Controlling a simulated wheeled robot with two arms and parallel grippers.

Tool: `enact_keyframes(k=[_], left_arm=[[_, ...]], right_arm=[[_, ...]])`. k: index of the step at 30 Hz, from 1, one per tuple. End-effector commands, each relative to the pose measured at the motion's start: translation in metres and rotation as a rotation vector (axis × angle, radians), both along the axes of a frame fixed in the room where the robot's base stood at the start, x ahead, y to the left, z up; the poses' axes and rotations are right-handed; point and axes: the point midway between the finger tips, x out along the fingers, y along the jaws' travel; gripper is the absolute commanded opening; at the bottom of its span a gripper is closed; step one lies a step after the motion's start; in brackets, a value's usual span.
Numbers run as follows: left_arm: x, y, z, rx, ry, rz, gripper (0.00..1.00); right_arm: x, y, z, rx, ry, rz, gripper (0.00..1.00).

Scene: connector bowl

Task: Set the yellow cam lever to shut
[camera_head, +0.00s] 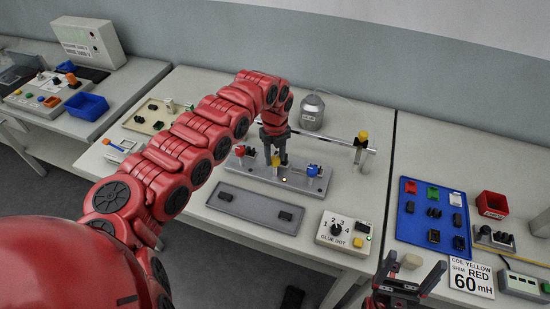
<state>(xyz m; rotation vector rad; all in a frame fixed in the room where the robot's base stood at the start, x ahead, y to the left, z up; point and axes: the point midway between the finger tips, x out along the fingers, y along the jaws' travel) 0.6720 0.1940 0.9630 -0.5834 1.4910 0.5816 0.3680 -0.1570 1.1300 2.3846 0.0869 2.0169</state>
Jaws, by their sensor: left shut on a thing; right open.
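The grey fixture plate (320,187) stands on the middle table and carries a red lever (240,151), a yellow cam lever (276,160) and a blue lever (312,169). My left gripper (276,150) points down over the middle of the plate and is shut on the yellow cam lever, mostly hiding it. Its exact angle cannot be told. A small light glows on the plate just in front of it. My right gripper (408,275) is open and empty at the bottom right, away from the fixture.
A grey tray (245,205) and a glue dot box (345,232) lie in front of the fixture. Behind it are a metal can (312,112) and a rail with a yellow-topped post (361,139). A blue tray (410,222) and red bin (492,205) stand on the right table.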

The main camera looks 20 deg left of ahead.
Motion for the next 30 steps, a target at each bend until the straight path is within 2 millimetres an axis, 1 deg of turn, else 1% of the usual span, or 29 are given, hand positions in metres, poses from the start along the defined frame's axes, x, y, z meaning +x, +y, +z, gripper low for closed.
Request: enact_keyframes(k=[13, 14, 18, 19, 27, 30], left_arm=[[0.0005, 0.0002, 0.0008, 0.001, -0.002, -0.010, 0.00], [0.0005, 0.0002, 0.0008, 0.001, -0.002, -0.010, 0.45], [0.0003, 0.0001, 0.0006, 0.001, -0.001, -0.009, 0.70], [0.0003, 0.0001, 0.0006, 0.001, -0.001, -0.009, 0.72], [0.0002, 0.0002, 0.0007, 0.001, -0.001, -0.009, 0.72], [0.0006, 0.0004, 0.0050, 0.001, -0.001, -0.008, 0.72]], right_arm=[[0.0000, 0.0000, -0.0006, 0.000, 0.000, 0.000, 0.89], [0.0000, 0.0000, -0.0006, 0.000, 0.000, 0.000, 0.89], [0.0000, 0.0000, -0.0007, 0.000, 0.000, 0.000, 0.89], [0.0000, 0.0000, -0.0006, 0.000, 0.000, 0.000, 0.89], [0.0000, 0.0000, -0.0010, 0.000, 0.000, 0.000, 0.89], [0.0000, 0.0000, -0.0036, 0.000, 0.000, 0.000, 0.89]])
